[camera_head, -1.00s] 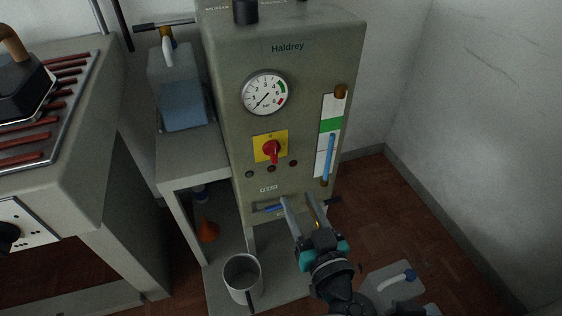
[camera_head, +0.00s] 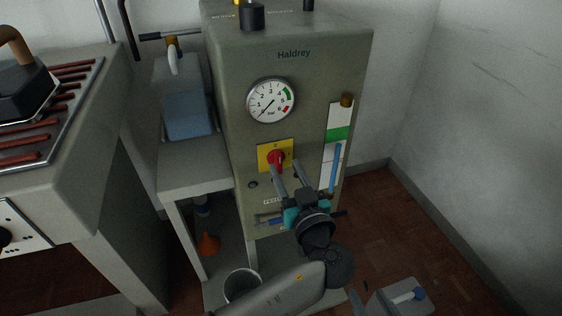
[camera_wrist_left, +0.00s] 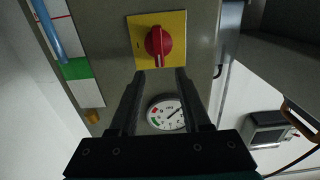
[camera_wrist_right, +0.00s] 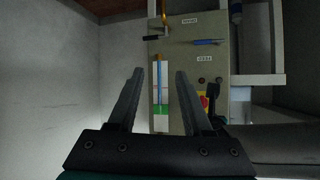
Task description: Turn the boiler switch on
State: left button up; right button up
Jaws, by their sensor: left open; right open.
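The red boiler switch (camera_head: 275,158) sits on a yellow plate (camera_head: 261,160) on the front of the boiler. It also shows in the left wrist view (camera_wrist_left: 158,41), where its white line is on the side towards the pressure gauge (camera_wrist_left: 166,113). My left gripper (camera_head: 289,170) is open and empty, with its fingertips just below and in front of the switch. Whether they touch it cannot be told. My right gripper (camera_wrist_right: 159,75) is open in its wrist view, facing the boiler front from further away, with nothing between its fingers.
The sight glass (camera_head: 335,160) runs down the boiler's right side. A lever (camera_head: 268,219) lies below the switch. A metal cup (camera_head: 241,283) stands low at the front. A grill (camera_head: 70,105) stands at left.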

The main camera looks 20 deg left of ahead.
aim_at(280, 157)
pick_arm(q)
jog(key=x, duration=0.3)
jog(key=shift+b, duration=0.35)
jog(key=shift+w+a, duration=0.35)
jog(key=shift+w, duration=0.2)
pick_arm(e)
jog(key=shift+w+a+r+t+y, duration=0.1)
jog(key=shift+a+r+t+y, duration=0.15)
jog(key=shift+a+t, duration=0.3)
jog(key=shift+a+r+t+y, duration=0.25)
jog(key=shift+a+t, duration=0.15)
jog(key=shift+t, duration=0.15)
pick_arm(q)
grip_shut()
